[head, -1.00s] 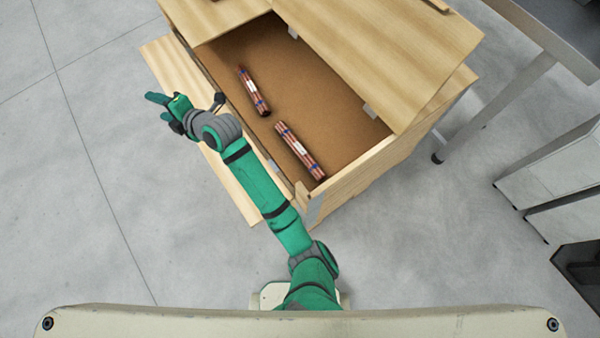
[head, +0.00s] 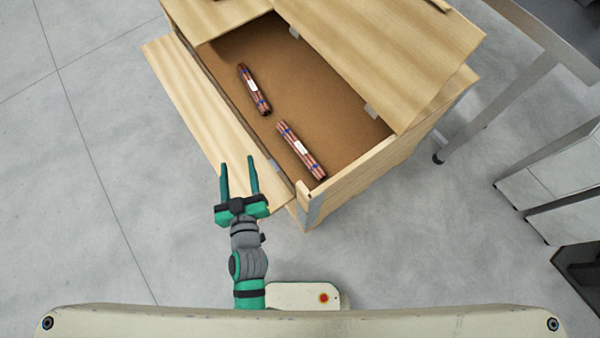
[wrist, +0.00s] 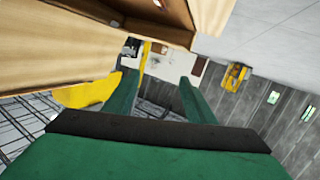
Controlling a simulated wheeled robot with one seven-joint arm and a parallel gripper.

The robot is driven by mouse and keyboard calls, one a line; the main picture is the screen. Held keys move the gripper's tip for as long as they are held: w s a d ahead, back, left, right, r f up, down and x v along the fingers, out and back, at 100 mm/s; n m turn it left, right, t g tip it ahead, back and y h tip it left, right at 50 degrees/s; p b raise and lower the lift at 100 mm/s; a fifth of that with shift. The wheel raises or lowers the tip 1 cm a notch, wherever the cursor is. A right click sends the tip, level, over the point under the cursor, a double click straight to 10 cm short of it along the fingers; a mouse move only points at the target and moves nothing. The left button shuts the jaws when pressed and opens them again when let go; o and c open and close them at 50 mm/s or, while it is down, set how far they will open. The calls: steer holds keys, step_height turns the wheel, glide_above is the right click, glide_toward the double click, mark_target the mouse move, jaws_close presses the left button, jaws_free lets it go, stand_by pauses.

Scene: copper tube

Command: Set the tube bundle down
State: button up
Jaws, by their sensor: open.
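Two bundles of copper-coloured tubes with blue bands and white labels lie apart on the brown floor of a wooden crate (head: 345,178). One tube bundle (head: 254,89) is farther back and to the left. The other tube bundle (head: 301,150) is nearer, by the crate's front right corner. My gripper (head: 238,172) is open and empty. It is in front of the crate, over or beside the lowered front panel (head: 205,125), apart from both bundles.
Wooden lid panels (head: 390,50) partly cover the crate's back and right side. A metal-legged table (head: 530,75) stands to the right. Grey floor is clear on the left (head: 70,200). The wrist view shows a yellow object (wrist: 235,76) in the distance.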

steer(key=s+d+r+m+h, duration=0.2)
steer(key=s+d+m+h, duration=0.1)
steer(key=s+d, duration=1.4)
steer(key=shift+s+r+m, duration=0.35)
steer(key=shift+s+m, duration=0.15)
steer(key=shift+s, duration=0.6)
steer(key=shift+a, duration=0.1)
